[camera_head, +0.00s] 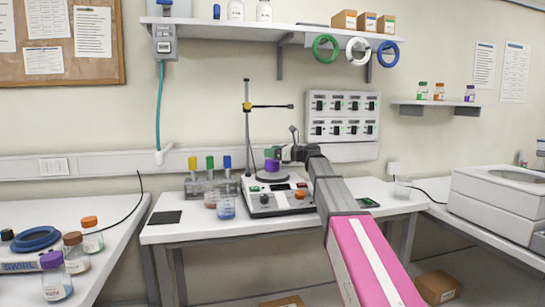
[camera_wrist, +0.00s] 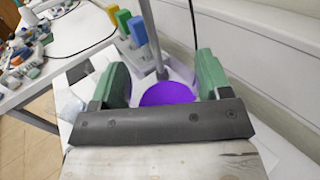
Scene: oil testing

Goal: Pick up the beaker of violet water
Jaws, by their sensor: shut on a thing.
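The beaker of violet water (camera_head: 272,166) is at the hotplate stirrer (camera_head: 275,196) on the middle table, just above or on its round plate; I cannot tell whether it touches. In the wrist view the violet water (camera_wrist: 166,94) shows as a purple disc between the two green fingers of my gripper (camera_wrist: 160,80). My gripper (camera_head: 283,155) comes in from the right in the head view and is shut on the beaker. The dark gripper body hides the beaker's near side in the wrist view.
A stand rod (camera_head: 247,125) with a clamp rises behind the hotplate. Beakers of blue (camera_head: 226,206) and reddish liquid (camera_head: 210,198) stand left of it. An empty beaker (camera_head: 402,187) stands at the table's right end.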

